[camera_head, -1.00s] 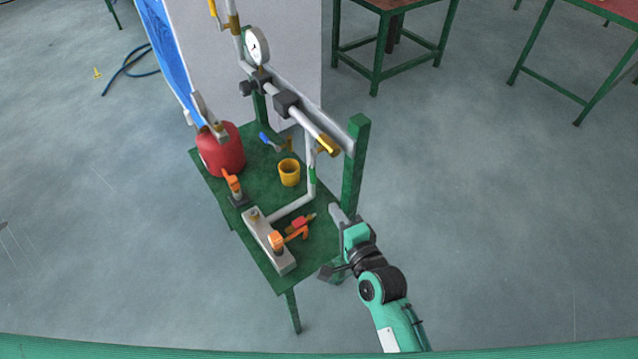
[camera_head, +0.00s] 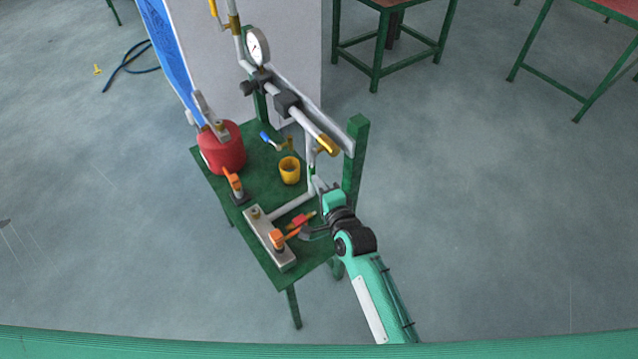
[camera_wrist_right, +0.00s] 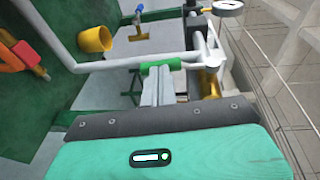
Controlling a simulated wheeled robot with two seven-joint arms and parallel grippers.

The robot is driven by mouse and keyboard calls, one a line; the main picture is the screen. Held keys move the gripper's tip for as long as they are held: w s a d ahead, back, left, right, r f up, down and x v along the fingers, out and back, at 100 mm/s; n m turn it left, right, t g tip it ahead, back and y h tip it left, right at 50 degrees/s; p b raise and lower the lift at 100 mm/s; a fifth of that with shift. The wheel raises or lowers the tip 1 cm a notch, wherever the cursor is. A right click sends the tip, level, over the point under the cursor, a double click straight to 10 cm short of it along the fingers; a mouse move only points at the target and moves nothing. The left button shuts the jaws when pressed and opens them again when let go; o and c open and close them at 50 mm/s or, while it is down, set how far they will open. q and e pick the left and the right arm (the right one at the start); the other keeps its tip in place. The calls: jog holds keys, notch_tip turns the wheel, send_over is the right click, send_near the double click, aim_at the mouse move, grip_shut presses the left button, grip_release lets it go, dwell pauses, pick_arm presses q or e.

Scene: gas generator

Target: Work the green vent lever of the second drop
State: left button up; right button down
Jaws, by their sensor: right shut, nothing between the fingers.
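The second drop is a pale vertical pipe (camera_head: 311,160) at the right of the green bench. The green vent lever (camera_wrist_right: 160,63) shows in the right wrist view as a short green grip across the pale pipe. In the head view my right gripper covers its place. My right gripper (camera_head: 317,184) is shut and empty at the lower part of the drop. In the wrist view its fingertips (camera_wrist_right: 158,76) point at the lever and are right at it; I cannot tell whether they touch. My left gripper is not in view.
A green post (camera_head: 355,165) rises just right of my gripper. A gauge (camera_head: 257,46) sits on the pipe above. Open floor lies to the right.

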jog(key=shift+w+a+f+t+b, duration=0.1)
jog(key=shift+w+a+t+b, duration=0.2)
jog(key=shift+w+t+b, duration=0.5)
jog(key=shift+s+g, duration=0.2)
jog(key=shift+g, duration=0.1)
jog(key=shift+s, duration=0.1)
